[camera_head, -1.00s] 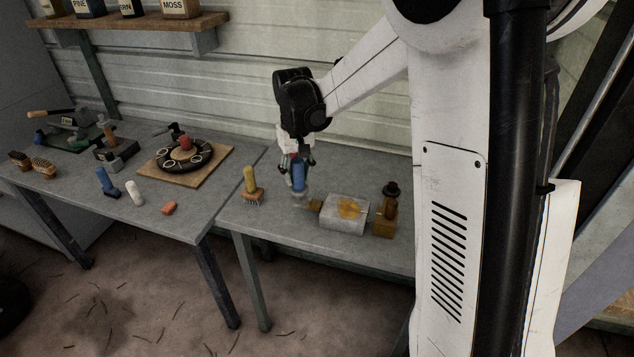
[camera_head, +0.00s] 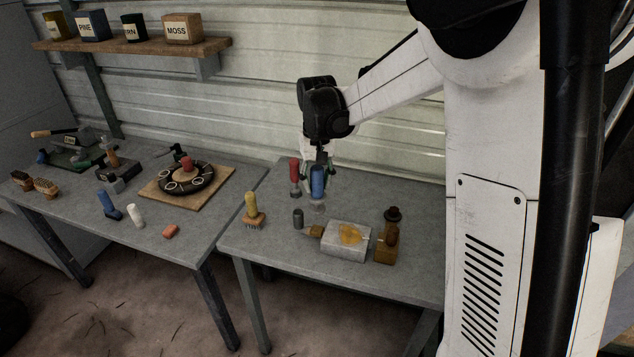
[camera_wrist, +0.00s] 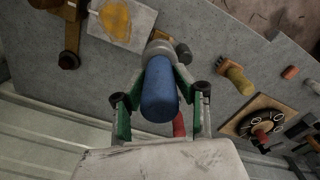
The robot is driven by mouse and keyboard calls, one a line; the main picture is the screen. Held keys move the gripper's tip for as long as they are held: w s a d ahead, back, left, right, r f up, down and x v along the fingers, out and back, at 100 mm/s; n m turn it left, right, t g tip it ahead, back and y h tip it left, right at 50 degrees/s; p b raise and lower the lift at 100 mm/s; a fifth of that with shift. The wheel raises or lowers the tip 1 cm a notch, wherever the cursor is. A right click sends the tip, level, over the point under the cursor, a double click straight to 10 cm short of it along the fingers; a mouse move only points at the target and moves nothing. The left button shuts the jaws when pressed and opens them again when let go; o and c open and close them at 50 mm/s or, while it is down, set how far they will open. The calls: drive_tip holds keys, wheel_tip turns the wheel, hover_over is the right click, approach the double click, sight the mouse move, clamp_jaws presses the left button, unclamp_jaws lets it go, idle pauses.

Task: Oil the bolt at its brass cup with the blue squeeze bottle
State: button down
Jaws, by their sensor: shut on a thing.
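My gripper (camera_head: 317,170) is shut on the blue squeeze bottle (camera_head: 317,182), which hangs roughly upright with a pale grey end at the bottom. In the wrist view the bottle (camera_wrist: 160,92) sits between the green fingers. The grey block (camera_head: 343,247) has a yellow patch on top. A small brass-coloured piece (camera_head: 315,231), seemingly the brass cup, sticks out of its left side. The bottle is behind and above that piece in the head view, apart from it. I cannot make out the bolt itself. The wrist view shows the block (camera_wrist: 132,36) too.
A red bottle (camera_head: 295,174) stands just left of the blue one. A dark grey cylinder (camera_head: 298,218) and a yellow-handled brush (camera_head: 251,207) stand left of the block. A brown bottle-like object (camera_head: 389,240) stands right. The bench's rear right is clear.

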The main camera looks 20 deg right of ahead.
sight(317, 203)
drive_tip(key=shift+f+b, duration=2.4)
drive_tip(key=shift+f, duration=0.9)
drive_tip(key=shift+f+b, duration=0.55)
drive_tip(key=shift+r, duration=0.15)
drive_tip(key=shift+r+p, duration=1.85)
drive_tip(key=shift+r, duration=1.55)
drive_tip(key=shift+f, duration=0.1)
drive_tip(key=shift+w+f+m+b, duration=0.25)
drive_tip(key=shift+f+m+b, duration=0.1)
drive_tip(key=shift+m+b, duration=0.35)
drive_tip(key=shift+w+f+m+b, duration=0.2)
drive_tip(key=shift+w+m+b, duration=0.05)
drive_tip(key=shift+m+b, duration=0.4)
drive_tip(key=shift+w+m, duration=0.1)
drive_tip(key=shift+m, duration=0.15)
